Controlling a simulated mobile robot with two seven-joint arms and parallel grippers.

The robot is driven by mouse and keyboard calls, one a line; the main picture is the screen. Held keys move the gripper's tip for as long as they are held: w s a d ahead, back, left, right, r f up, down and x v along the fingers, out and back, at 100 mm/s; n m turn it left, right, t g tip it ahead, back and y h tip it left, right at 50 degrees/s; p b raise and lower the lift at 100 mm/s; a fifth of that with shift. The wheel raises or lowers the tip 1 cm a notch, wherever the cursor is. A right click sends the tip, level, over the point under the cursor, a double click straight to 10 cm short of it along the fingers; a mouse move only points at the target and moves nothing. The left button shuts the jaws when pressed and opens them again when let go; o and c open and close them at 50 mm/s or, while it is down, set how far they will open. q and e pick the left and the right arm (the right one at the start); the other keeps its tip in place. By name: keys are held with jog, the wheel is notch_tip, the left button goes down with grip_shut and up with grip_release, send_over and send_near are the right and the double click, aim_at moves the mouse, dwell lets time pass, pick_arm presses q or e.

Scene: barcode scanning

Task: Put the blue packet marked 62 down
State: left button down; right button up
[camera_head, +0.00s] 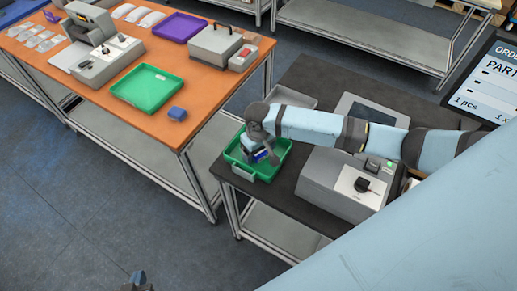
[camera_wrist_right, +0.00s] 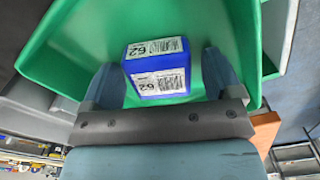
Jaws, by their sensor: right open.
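The blue packet marked 62 (camera_wrist_right: 157,84) has white barcode labels on two visible faces. It is inside the green tray (camera_wrist_right: 70,45) in the right wrist view. My right gripper (camera_wrist_right: 160,68) is open, with one finger on each side of the packet and a gap showing beside it. In the head view, the packet (camera_head: 262,156) shows as a small blue patch under my right gripper (camera_head: 259,150), in the green tray (camera_head: 268,178) on the dark table. My left gripper (camera_head: 137,281) shows only as a small dark shape at the bottom edge; its jaws are unclear.
A grey machine (camera_head: 335,188) stands right of the green tray, and a grey tray (camera_head: 291,97) lies behind it. The orange table (camera_head: 100,88) to the left holds another green tray (camera_head: 147,88), a purple tray (camera_head: 180,27) and a small blue object (camera_head: 177,114).

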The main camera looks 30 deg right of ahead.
jog(key=shift+r, duration=0.1)
notch_tip(320, 180, up, 12)
jog(key=shift+b, duration=0.35)
dwell(0.5)
